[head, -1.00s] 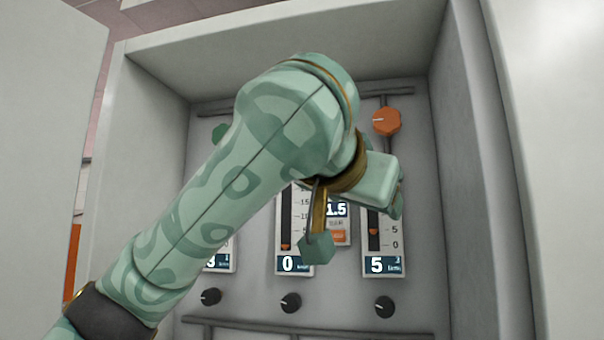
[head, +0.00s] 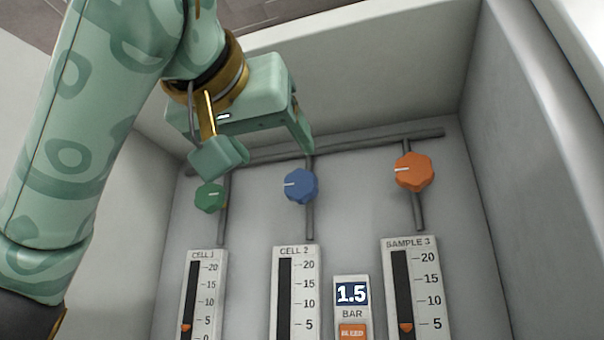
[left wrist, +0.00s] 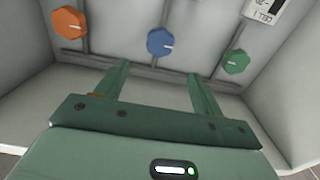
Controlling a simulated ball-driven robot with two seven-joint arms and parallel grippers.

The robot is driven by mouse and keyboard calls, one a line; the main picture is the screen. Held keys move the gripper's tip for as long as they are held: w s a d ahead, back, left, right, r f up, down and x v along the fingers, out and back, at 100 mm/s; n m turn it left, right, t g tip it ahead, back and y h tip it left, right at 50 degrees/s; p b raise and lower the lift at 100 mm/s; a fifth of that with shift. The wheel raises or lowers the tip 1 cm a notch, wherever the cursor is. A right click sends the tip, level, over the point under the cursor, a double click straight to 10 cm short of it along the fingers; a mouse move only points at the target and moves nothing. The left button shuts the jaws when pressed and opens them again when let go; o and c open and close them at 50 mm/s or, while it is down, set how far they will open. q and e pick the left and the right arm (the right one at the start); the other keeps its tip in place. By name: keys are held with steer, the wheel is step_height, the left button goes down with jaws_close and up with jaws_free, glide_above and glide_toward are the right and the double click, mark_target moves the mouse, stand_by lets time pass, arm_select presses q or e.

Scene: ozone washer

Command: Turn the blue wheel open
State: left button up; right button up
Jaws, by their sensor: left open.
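The blue wheel (head: 301,187) is a faceted knob with a white pointer line, on a grey vertical pipe above the CELL 2 gauge. In the head view its line points left. My left gripper (head: 268,160) is open and empty, just above and left of the blue wheel, apart from it. In the left wrist view the blue wheel (left wrist: 161,42) lies beyond and between the two spread fingers (left wrist: 155,85). My right gripper is not in view.
A green wheel (head: 210,197) is left of the blue one and an orange wheel (head: 414,172) right of it. Gauges labelled CELL 1 (head: 202,290), CELL 2 (head: 296,290) and SAMPLE 3 (head: 415,285) stand below, with a 1.5 BAR display (head: 352,294). Cabinet walls enclose both sides.

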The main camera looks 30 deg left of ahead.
mark_target(299, 180)
arm_select(q)
steer(key=x, duration=0.2)
steer(key=p+x, duration=0.2)
steer(key=x, duration=0.1)
steer(key=shift+w+d+r, duration=0.1)
steer(key=shift+w+d, duration=0.05)
steer(key=shift+w, duration=0.3)
steer(key=p+x, duration=0.4)
steer(key=x, duration=0.2)
steer(key=shift+s, duration=0.1)
steer(key=shift+x, duration=0.85)
steer(key=shift+s, duration=0.1)
steer(key=c, duration=0.9)
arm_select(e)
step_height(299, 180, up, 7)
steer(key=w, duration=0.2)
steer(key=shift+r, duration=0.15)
